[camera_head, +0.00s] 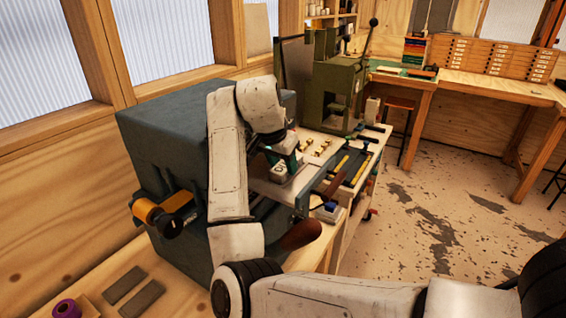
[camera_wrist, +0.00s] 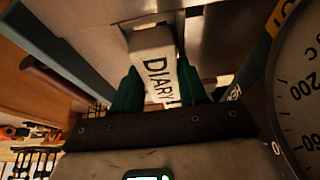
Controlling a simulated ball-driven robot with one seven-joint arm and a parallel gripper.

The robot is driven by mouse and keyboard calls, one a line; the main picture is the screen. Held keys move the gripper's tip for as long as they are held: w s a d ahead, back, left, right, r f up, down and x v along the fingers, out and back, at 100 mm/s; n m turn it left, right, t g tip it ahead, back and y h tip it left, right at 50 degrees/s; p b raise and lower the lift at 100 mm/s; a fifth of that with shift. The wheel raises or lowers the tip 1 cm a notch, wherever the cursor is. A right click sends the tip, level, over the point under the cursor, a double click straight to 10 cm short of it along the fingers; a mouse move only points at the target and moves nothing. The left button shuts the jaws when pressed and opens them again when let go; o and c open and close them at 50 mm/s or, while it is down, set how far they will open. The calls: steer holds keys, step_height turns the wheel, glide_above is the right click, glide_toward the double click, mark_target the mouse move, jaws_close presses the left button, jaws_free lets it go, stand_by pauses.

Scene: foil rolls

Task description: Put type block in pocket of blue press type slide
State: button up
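The type block (camera_wrist: 153,45) is pale and reads "DIARY" in dark letters in the wrist view. My gripper (camera_wrist: 158,88) has dark green fingers on both sides of it and is shut on it. In the head view my gripper (camera_head: 283,163) is at the front right of the big blue-grey press (camera_head: 165,125), over a pale plate (camera_head: 262,183) that may be its type slide. The pocket cannot be made out, and I cannot tell whether the block touches the slide.
A round temperature dial (camera_wrist: 301,90) is close on the right in the wrist view. A brown handle (camera_head: 301,234) sticks out at the press front. An olive-green press (camera_head: 335,85) and small brass pieces (camera_head: 318,146) are on the bench behind. Open floor lies to the right.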

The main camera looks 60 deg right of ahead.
steer(key=shift+o, duration=1.4)
steer(key=shift+f, duration=0.35)
steer(key=shift+o, duration=0.5)
steer(key=shift+r, duration=0.2)
steer(key=v, duration=1.3)
steer(key=shift+d+r, duration=0.1)
steer(key=shift+d, duration=0.15)
